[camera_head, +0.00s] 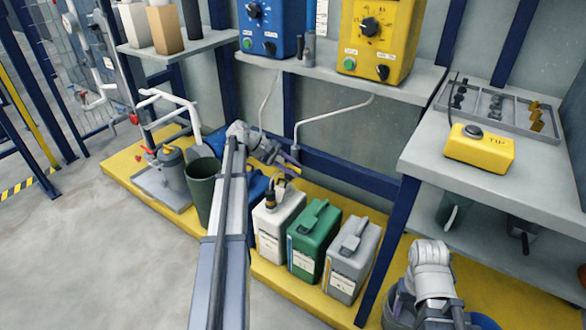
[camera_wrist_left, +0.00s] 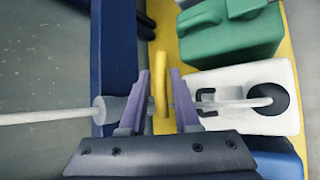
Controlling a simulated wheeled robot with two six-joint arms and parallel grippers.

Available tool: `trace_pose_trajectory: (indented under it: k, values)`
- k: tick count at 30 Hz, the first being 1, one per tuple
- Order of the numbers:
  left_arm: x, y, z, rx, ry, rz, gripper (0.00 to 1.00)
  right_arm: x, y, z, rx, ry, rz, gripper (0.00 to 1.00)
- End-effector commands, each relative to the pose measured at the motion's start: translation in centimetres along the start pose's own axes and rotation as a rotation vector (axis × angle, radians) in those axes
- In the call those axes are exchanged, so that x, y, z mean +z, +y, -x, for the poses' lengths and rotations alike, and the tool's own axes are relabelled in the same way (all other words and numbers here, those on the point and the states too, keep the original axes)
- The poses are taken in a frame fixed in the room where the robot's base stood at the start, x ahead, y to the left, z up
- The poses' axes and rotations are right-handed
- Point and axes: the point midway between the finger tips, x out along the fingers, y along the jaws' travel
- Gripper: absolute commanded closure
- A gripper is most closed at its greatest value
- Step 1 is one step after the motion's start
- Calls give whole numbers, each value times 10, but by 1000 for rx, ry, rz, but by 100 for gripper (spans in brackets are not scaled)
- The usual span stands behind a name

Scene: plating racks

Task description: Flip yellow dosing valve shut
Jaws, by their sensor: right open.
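The yellow dosing valve lever (camera_wrist_left: 160,82) stands upright across a white pipe (camera_wrist_left: 60,117) in the left wrist view. In the head view the lever (camera_head: 290,167) is small and partly hidden by my left gripper (camera_head: 282,163). The purple fingers of my left gripper (camera_wrist_left: 159,100) are on either side of the lever. Narrow gaps show between the lever and the fingers, so the gripper looks open around it. My right gripper (camera_head: 457,318) is at the bottom right of the head view, open and partly cut off by the frame edge.
A white canister (camera_head: 276,225) with a black cap, a green canister (camera_head: 313,242) and a grey canister (camera_head: 349,262) stand on the yellow platform. A blue post (camera_wrist_left: 113,50) is close to my left gripper. A grey bench (camera_head: 500,185) stands at right.

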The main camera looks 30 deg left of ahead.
Motion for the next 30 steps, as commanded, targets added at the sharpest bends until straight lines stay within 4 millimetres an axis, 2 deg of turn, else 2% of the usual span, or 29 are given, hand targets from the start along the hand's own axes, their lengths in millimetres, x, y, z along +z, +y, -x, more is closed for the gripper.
trace_pose_trajectory:
  k: [5,16,30]
  values:
    - [1,2,17,1,1,1,70,1,1,13,0,-1,0,38]
    - [2,2,73,0,0,1,70,3,5,50,0,-2,7,38]
    - [0,0,76,-1,-1,0,70,3,5,49,0,-1,8,38]
